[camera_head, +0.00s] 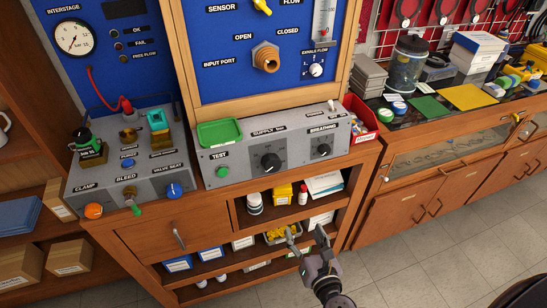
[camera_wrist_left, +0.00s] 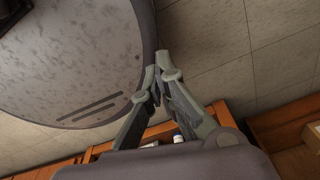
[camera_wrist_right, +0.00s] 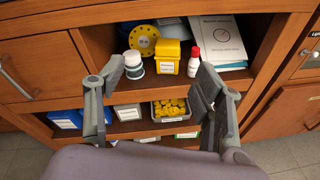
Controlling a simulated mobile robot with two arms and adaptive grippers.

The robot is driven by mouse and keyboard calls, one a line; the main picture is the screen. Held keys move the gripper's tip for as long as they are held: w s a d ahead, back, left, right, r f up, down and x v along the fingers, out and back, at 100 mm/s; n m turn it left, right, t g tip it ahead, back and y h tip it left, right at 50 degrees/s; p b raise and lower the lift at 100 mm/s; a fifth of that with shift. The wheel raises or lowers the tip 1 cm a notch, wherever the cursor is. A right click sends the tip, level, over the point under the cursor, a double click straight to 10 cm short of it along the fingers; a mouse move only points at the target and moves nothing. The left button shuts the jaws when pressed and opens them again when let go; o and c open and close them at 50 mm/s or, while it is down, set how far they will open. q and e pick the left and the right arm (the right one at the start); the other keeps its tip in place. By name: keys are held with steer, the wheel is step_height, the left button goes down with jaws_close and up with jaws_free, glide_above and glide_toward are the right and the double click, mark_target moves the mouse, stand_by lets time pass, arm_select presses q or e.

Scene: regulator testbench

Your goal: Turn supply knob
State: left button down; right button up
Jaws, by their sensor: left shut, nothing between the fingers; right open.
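The supply knob (camera_head: 271,162) is a black round knob on the front of the grey control box (camera_head: 240,166), under the "SUPPLY" label in the head view. Nothing touches it. My right gripper (camera_head: 306,236) is open and empty, in front of the bench shelves, below and to the right of the knob. It also shows in the right wrist view (camera_wrist_right: 160,76), with its fingers apart facing the shelves. My left gripper (camera_wrist_left: 158,75) shows only in the left wrist view. Its fingertips are together with nothing between them, above the floor. The knob is outside both wrist views.
A second black knob (camera_head: 323,150) under "BREATHING" sits right of the supply knob. A green tray (camera_head: 219,133) lies on the box, and a red bin (camera_head: 361,122) stands at its right end. The open shelf below holds a yellow box (camera_wrist_right: 168,56) and bottles.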

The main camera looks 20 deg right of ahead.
steer(key=a+r+n+t+y, duration=0.1)
steer(key=a+r+n+t, duration=0.2)
steer(key=r, duration=0.8)
steer(key=p, duration=0.4)
glide_toward(274, 167)
steer(key=w, duration=0.9)
steer(key=shift+a+r, duration=0.15)
steer(key=shift+r, duration=0.05)
steer(key=shift+w, duration=0.65)
arm_select(q)
steer(key=r, duration=0.4)
steer(key=shift+w+d+r, duration=0.15)
steer(key=shift+w+r, duration=0.05)
steer(key=shift+r, duration=0.1)
arm_select(e)
steer(key=shift+c, duration=0.4)
arm_select(q)
steer(key=shift+d, duration=0.15)
arm_select(e)
steer(key=c, duration=1.1)
